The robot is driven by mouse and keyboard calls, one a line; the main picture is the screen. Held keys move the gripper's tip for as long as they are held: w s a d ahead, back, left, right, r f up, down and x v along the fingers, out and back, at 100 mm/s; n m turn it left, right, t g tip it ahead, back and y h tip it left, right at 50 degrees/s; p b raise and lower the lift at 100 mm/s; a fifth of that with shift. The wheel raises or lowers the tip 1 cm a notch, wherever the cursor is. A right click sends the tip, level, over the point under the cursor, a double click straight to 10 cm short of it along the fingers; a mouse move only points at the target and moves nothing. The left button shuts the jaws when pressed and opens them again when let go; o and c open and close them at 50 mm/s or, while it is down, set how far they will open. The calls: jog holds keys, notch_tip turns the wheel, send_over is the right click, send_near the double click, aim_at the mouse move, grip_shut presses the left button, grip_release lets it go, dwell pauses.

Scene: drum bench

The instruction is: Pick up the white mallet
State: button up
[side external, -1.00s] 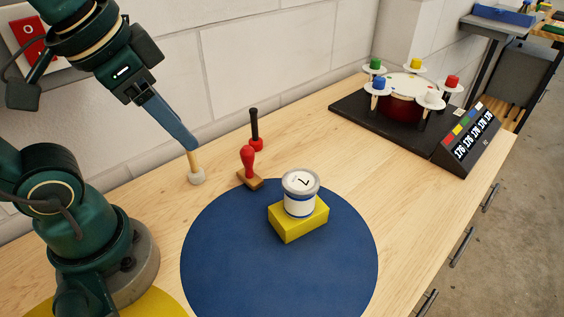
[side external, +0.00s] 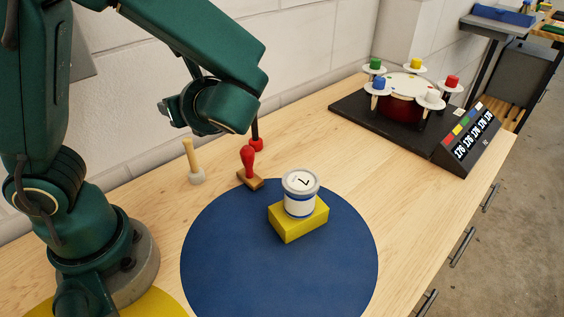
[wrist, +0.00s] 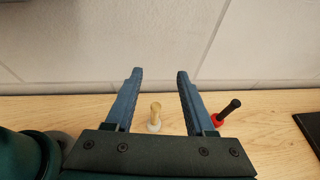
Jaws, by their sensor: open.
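The white mallet (side external: 192,165) stands head down on the wooden bench near the wall, its pale wooden handle pointing up and its whitish head at the bottom. It also shows in the wrist view (wrist: 155,118), upright, between the lines of my two fingers. My gripper (wrist: 160,72) is open, with its blue fingers spread apart and nothing held. The fingers point toward the wall in the wrist view.
A black-handled mallet with a red head (wrist: 228,115) stands to the right, partly behind my arm in the side view. A red-handled stamp (side external: 248,163) is near it. A can (side external: 300,195) sits on a yellow block (side external: 299,224) on a blue mat (side external: 230,260). The wall is close behind.

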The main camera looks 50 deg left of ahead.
aim_at(193, 160)
notch_tip(193, 160, down, 13)
jog(key=shift+r, duration=0.1)
jog(key=shift+x, duration=2.6)
jog(key=shift+s, duration=0.1)
grip_shut()
